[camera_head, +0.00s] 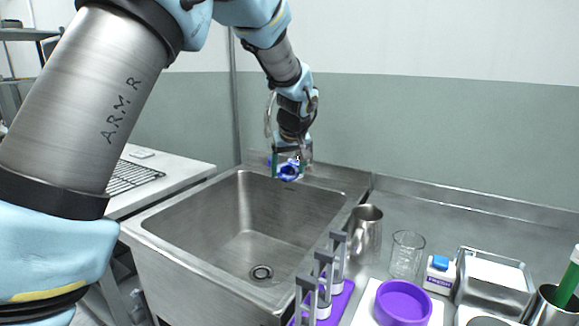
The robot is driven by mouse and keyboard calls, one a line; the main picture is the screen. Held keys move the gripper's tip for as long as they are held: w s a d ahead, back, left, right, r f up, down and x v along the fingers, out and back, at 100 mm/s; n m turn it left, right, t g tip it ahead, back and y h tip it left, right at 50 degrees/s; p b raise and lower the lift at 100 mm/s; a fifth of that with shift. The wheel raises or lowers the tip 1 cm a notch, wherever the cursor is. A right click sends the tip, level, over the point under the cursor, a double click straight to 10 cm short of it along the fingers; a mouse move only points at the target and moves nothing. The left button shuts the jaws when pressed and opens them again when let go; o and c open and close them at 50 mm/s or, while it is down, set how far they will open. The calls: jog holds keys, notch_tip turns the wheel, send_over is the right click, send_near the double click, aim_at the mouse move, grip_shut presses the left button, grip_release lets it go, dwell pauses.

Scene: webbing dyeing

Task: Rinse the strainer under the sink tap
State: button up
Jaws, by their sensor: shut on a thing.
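My gripper (289,164) hangs from the raised arm over the back part of the steel sink (185,212). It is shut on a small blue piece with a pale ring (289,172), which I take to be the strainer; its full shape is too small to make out. The piece is above the basin, near the back rim. I cannot make out the tap clearly; my gripper and arm cover that area. The basin looks empty, with a round drain (261,272) in its floor. No running water shows.
Right of the sink stand a metal jug (367,234), a glass beaker (406,254), a purple bowl (403,302) and a blue-capped container (440,273). Grey upright clips (322,262) stand along the sink's right edge. A white counter with a black rack (130,177) is at left.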

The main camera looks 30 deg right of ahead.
jog(key=w+d+f+p, duration=0.2)
jog(key=w+d+p, duration=0.1)
jog(key=w, duration=0.6)
jog(key=shift+w+d+p, duration=0.15)
jog(key=shift+w+p, duration=0.1)
jog(key=shift+p, duration=0.1)
dwell(0.4)
